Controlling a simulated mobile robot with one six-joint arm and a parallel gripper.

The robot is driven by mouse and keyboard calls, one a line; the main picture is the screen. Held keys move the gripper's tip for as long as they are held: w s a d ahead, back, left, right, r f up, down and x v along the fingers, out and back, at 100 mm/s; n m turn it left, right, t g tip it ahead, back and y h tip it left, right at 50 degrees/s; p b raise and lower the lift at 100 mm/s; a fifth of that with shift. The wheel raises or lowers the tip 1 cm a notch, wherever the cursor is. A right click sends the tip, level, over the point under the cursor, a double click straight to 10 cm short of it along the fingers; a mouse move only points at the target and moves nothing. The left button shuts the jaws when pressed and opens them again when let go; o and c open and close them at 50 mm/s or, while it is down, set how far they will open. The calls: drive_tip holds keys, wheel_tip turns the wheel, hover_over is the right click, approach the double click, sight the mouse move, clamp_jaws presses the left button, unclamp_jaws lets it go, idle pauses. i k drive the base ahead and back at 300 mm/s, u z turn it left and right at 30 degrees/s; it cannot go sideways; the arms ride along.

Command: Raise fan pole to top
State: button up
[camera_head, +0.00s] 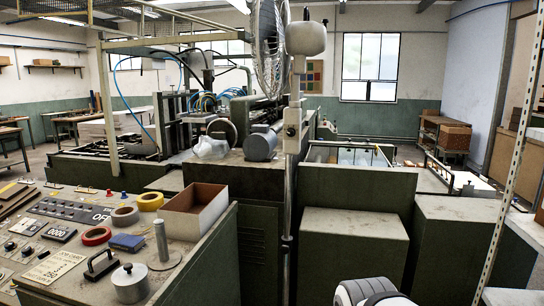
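The fan pole (288,200) is a thin upright metal pole standing in front of the machine, near the middle of the view. A fan with a wire cage (268,45) and a pale rounded motor housing (306,38) sits at its upper end; the top of the fan is cut off by the picture's edge. A clamp-like fitting with a small knob (292,130) is on the pole below the housing. The pole's lower end runs out of sight. A white rounded part of my arm shows at the bottom edge, right of the pole. My gripper's fingers are not in view.
A control console (75,235) at left carries tape rolls, an open box (195,208) and a metal post (161,240). Green cabinets (352,225) stand right of the pole. A perforated upright (510,170) crosses the right side. Machinery fills the space behind the pole.

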sight(291, 117)
drive_tip(key=z, duration=0.4)
drive_tip(key=k, duration=1.1)
drive_tip(key=u, duration=0.15)
drive_tip(key=i, duration=1.7)
drive_tip(key=z, duration=0.85)
